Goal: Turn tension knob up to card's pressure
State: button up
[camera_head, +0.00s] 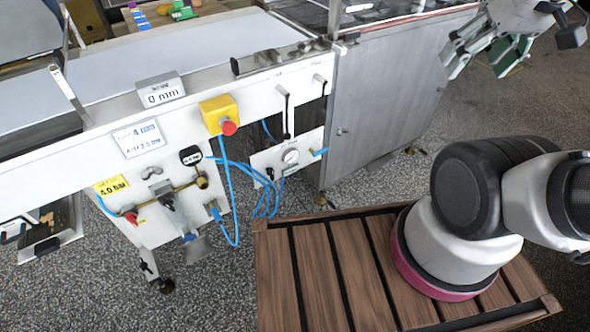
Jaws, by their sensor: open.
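A yellow card (111,186) on the white machine's front reads what looks like 4.0 bar; the first digit is not sharp. A small black-edged display (190,155) sits right of it, its figure too small to read surely. Below the display is a brass pipe fitting with a dark knob-like part (167,197). A round pale knob (290,156) sits on a lower white panel further right. I cannot tell which is the tension knob. My gripper (512,45), with green finger pads, is open and empty at the upper right, far from the panel.
A yellow box with a red emergency button (229,127) juts from the machine. Blue hoses (232,200) loop below it. A white card (139,138) and a 0 mm display (161,92) are above. A steel cabinet (385,100) stands right.

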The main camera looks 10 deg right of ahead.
aim_at(270, 171)
jog(key=z, duration=0.5)
jog(key=k+j+z, duration=0.1)
jog(key=z, duration=0.9)
jog(key=k+z, duration=0.1)
jog(key=z, duration=0.4)
jog(key=k+j+u, duration=0.1)
jog(key=u, duration=0.95)
jog(key=i+z, duration=0.1)
jog(key=i, duration=0.25)
jog(key=k+j+u, duration=0.2)
jog(key=k, duration=0.25)
jog(key=l, duration=0.1)
